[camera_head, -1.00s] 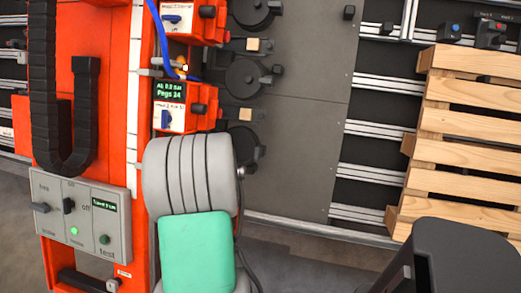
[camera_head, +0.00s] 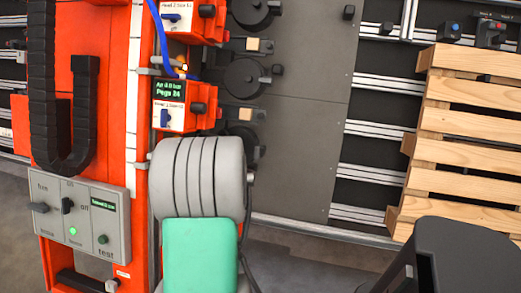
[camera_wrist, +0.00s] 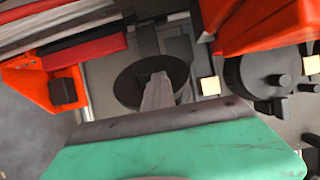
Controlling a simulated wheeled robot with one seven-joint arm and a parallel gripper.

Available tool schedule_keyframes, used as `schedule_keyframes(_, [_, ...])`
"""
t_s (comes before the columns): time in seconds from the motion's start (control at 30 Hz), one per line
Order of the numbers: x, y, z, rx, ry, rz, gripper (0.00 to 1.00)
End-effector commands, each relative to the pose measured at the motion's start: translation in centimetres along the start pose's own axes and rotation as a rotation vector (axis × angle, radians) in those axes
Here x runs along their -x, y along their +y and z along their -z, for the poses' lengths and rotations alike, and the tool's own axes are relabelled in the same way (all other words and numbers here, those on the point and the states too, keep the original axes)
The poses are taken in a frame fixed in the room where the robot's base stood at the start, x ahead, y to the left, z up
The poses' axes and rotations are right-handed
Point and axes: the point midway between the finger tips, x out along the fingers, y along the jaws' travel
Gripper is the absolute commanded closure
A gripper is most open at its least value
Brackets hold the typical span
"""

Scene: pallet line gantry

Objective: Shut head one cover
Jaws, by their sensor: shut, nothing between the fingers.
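Two orange head units show in the head view, an upper one (camera_head: 184,20) and a lower one (camera_head: 182,110) with a lit display. Their small labels are too blurred to tell which is head one. Dark round discs with arms sit right of them; one (camera_head: 245,77) is in clear view, and the lowest is partly behind my wrist. I cannot tell which part is the cover or whether it stands open. In the wrist view my gripper (camera_wrist: 158,85) is shut and empty, its fingertips in front of a black disc (camera_wrist: 128,84). In the head view my own arm hides it.
A grey switch panel (camera_head: 80,215) is at lower left. A black cable chain (camera_head: 45,110) and a blue hose (camera_head: 162,42) run beside the heads. A wooden pallet (camera_head: 465,150) stands at right. The grey plate (camera_head: 305,130) between is clear.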

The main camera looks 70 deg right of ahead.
Motion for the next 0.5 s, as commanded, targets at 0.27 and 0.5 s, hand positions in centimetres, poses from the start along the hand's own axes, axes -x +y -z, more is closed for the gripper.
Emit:
schedule_keyframes(0.27, [-0.2, 0.4, 1.5, -0.001, 0.002, -0.004, 1.0])
schedule_keyframes(0.5, [-0.3, 0.4, 2.7, -0.001, 0.001, -0.006, 1.0])
